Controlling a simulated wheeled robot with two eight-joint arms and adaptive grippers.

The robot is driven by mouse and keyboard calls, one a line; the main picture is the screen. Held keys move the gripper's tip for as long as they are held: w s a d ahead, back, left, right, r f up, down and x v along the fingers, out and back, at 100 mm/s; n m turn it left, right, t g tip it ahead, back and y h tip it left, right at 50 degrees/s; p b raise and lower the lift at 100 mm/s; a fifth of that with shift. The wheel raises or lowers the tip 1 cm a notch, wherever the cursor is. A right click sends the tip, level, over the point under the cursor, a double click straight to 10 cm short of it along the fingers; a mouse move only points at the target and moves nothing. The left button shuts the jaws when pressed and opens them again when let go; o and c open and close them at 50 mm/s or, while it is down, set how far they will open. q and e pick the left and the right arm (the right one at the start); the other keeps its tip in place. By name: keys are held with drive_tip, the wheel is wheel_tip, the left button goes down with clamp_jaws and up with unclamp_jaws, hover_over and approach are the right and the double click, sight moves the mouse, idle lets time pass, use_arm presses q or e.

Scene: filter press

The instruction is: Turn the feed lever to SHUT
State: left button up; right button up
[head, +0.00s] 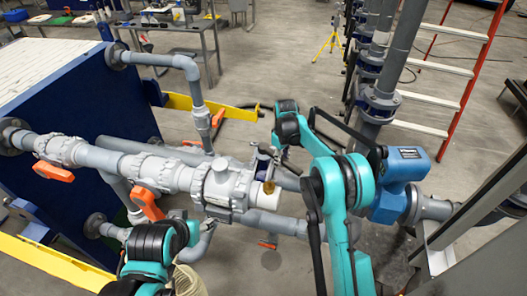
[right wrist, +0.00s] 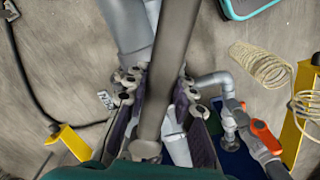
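A grey valve body (head: 228,185) sits on the grey pipe line in the middle of the head view. My right gripper (head: 272,163) is at its right end, beside a small brass-coloured part (head: 268,187). In the right wrist view a long grey bar (right wrist: 172,50), perhaps the feed lever, runs between the spread fingers of my right gripper (right wrist: 160,88). The fingers lie on both sides of it, and firm contact does not show.
Orange valve handles (head: 148,204) stick out from the pipes left of the valve body. The blue press (head: 75,85) is at the left. A blue actuator (head: 403,166) and a vertical pipe (head: 382,85) stand at the right. A coiled hose (right wrist: 262,68) lies in the wrist view.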

clamp_jaws()
drive_tip(key=shift+s+a+f+m+b, duration=0.1)
drive_tip(key=shift+s+a+m+b, duration=0.3)
drive_tip(key=shift+m, duration=0.2)
drive_tip(key=s+a+m+b, duration=0.1)
drive_tip(key=a+m+b, duration=0.1)
drive_tip(key=a+m, duration=0.7)
drive_tip(key=shift+s+a+m+b, duration=0.2)
drive_tip(key=shift+s+m+b, duration=0.2)
drive_tip(key=shift+m, duration=0.9)
